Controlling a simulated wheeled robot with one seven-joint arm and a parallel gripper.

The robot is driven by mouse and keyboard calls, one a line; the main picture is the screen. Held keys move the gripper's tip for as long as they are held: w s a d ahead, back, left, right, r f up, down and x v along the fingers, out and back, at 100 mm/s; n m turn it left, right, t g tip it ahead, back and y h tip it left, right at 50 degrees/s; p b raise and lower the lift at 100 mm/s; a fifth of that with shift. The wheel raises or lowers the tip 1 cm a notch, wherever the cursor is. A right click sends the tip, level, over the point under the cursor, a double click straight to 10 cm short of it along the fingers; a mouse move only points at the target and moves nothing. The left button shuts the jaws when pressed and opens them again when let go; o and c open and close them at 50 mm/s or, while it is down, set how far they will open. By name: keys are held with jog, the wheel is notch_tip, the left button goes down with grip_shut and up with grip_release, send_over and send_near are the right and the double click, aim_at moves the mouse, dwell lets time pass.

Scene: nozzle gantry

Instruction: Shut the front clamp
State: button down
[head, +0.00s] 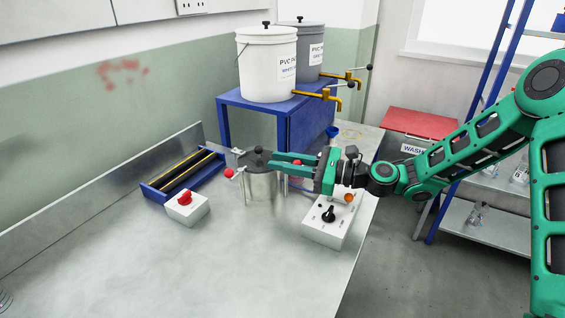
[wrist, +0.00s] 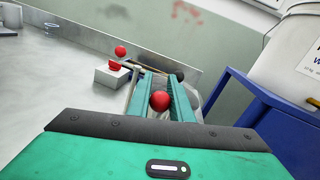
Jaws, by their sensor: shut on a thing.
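A metal pot (head: 260,187) with a dark lid (head: 256,161) stands on the steel bench. A clamp with a red ball knob (head: 228,172) sticks out at its left side; that knob also shows in the wrist view (wrist: 120,51). My gripper (head: 274,164) reaches in from the right at lid height. In the wrist view its fingers (wrist: 162,80) are shut on another red ball knob (wrist: 160,101), which sits between them. The lever behind this knob and most of the pot are hidden by the fingers, so I cannot tell how far its clamp is closed.
A white box with a red switch (head: 185,199) and a blue tray (head: 160,190) lie left of the pot. A control box (head: 321,232) stands under my forearm. A blue stand (head: 300,129) with white (head: 264,71) and grey (head: 309,40) buckets is behind.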

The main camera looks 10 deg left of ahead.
jog(key=shift+d+r+n+g, duration=0.15)
jog(key=shift+n+g, duration=0.6)
jog(key=shift+g, duration=0.45)
jog(key=shift+d+f+n+g, duration=0.1)
jog(key=shift+d+n+g, duration=0.1)
jog(key=shift+n+g, duration=0.8)
jog(key=shift+d+r+n+g, duration=0.15)
jog(key=shift+n+g, duration=0.4)
jog(key=shift+g, duration=0.85)
jog(key=shift+f, duration=0.1)
jog(key=shift+w, duration=0.1)
jog(key=c, duration=1.6)
grip_release()
jog(key=v, duration=1.1)
